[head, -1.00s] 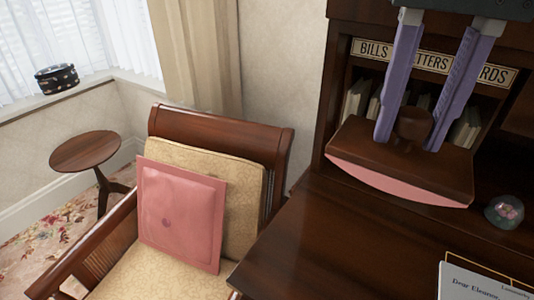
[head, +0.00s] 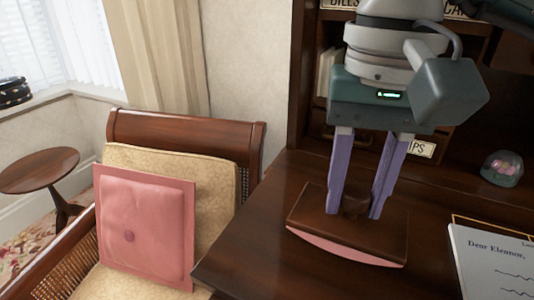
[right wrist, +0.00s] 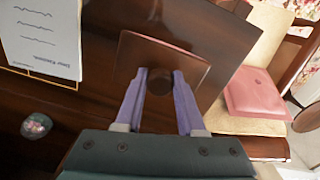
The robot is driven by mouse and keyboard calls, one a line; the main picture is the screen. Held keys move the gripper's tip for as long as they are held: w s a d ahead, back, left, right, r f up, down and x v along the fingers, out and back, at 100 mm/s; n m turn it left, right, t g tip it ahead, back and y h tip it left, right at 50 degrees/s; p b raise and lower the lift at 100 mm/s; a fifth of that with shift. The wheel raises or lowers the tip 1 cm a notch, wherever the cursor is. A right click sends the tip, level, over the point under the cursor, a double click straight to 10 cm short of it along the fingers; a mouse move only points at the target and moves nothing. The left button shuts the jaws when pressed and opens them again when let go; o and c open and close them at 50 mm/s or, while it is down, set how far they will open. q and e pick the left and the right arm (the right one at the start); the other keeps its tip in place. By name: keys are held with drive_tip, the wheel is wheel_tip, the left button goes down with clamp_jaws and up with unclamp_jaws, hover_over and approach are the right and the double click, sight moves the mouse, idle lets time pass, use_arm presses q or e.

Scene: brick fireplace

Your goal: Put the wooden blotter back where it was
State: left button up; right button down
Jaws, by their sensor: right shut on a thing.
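The wooden blotter (head: 310,219) is a dark brown rocker with a round knob and a pink curved underside. It is at the desk's left part in the head view, low over or on the dark wooden desk (head: 245,265); I cannot tell if it touches. My right gripper (head: 356,206) points down and is shut on the blotter's knob, with a purple finger on each side. In the right wrist view the blotter (right wrist: 185,62) sits between and beyond the fingertips (right wrist: 159,82). My left gripper is not in view.
A letter (head: 490,265) lies on the desk to the right, and a glass paperweight (head: 502,168) stands behind it. Labelled pigeonholes rise at the back. A chair with a pink cushion (head: 145,225) stands left of the desk. A small round table (head: 38,170) is farther left.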

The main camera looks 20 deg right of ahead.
sight(350, 216)
drive_tip(key=shift+f+b, duration=0.55)
drive_tip(key=shift+f, duration=0.9)
drive_tip(key=shift+f, duration=0.15)
drive_tip(key=c, duration=1)
unclamp_jaws()
drive_tip(key=o, duration=0.5)
